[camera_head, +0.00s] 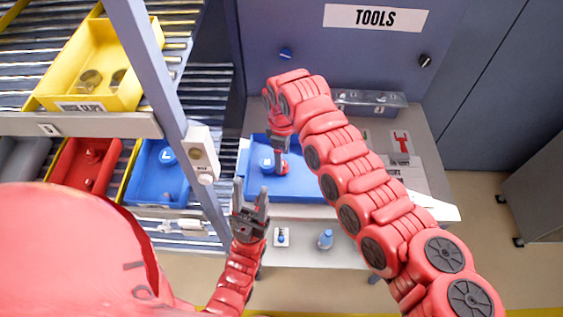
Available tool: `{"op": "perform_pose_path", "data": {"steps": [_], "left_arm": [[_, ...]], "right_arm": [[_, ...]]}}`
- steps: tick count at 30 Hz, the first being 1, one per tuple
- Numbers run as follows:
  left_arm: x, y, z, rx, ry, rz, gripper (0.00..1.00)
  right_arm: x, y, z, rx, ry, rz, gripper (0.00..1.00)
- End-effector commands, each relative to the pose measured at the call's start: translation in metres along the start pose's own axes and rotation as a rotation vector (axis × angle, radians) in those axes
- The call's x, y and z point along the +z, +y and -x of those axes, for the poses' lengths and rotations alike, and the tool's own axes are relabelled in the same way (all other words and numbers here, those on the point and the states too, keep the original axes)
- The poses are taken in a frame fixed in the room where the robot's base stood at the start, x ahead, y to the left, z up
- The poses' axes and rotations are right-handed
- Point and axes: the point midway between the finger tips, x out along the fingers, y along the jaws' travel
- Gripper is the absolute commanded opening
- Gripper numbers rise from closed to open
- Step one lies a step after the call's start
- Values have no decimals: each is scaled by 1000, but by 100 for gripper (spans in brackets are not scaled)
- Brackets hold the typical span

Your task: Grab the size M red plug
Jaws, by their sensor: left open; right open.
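A small red plug (283,168) sits in the blue tray (312,185) on the workbench; its size letter cannot be read. A blue plug (267,161) with a light letter is just left of it in the tray. My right gripper (279,158) reaches down over the tray, its jaws right at the red plug. It is open, and whether the jaws touch the plug cannot be told. My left gripper (251,194) is open and empty, pointing up in front of the tray's near left edge.
A red bin (68,178) with red pieces, a blue bin (143,182) marked L and a yellow bin (62,62) stand on the left rack. A rack post (160,75) rises beside the bench. A clear-lidded box (370,101) is behind.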

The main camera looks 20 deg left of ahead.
Motion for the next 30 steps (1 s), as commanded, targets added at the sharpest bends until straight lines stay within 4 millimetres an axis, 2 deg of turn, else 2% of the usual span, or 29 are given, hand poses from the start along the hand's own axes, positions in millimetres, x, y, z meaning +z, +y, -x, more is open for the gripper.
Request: {"op": "perform_pose_path", "data": {"steps": [1,3,6,11,23,24,30], "left_arm": [[-2,-1,-12,0,0,0,50],[-2,-1,-14,0,0,0,50],[-2,-1,-15,0,0,0,50],[-2,-1,-13,0,0,0,50],[-2,-1,-13,0,0,0,50],[-2,-1,-13,0,0,0,50],[-2,-1,-13,0,0,0,50]], "right_arm": [[1,-1,-3,-6,-4,-1,74],[0,0,-15,-3,-1,0,74],[0,0,-24,-1,-1,0,74],[0,1,-25,1,1,0,74],[0,1,-25,1,1,-1,4],[0,1,-25,1,1,-1,0],[0,1,-24,1,1,-1,0]]}}
